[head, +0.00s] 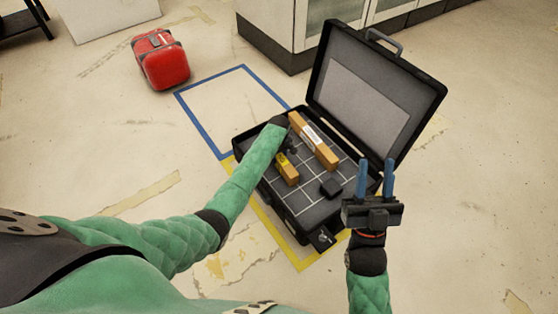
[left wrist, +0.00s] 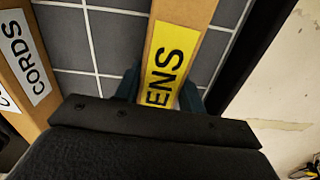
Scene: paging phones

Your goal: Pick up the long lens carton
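The lens carton (head: 287,168) is a tan box lying in the left part of the open black case. In the left wrist view, its yellow label (left wrist: 166,66) shows the letters "ENS". My left gripper (left wrist: 162,92) is down at this carton, with one blue finger on each side of it. I see no clear gap between fingers and carton, but cannot tell whether they grip it. In the head view, my left arm and hand hide this gripper's fingers and part of the carton. My right gripper (head: 375,178) is open and empty at the case's right side.
The black case (head: 305,221) has a gridded floor and a raised lid (head: 365,100). An empty blue-outlined floor area (head: 215,103) and a red case (head: 163,64) lie beyond.

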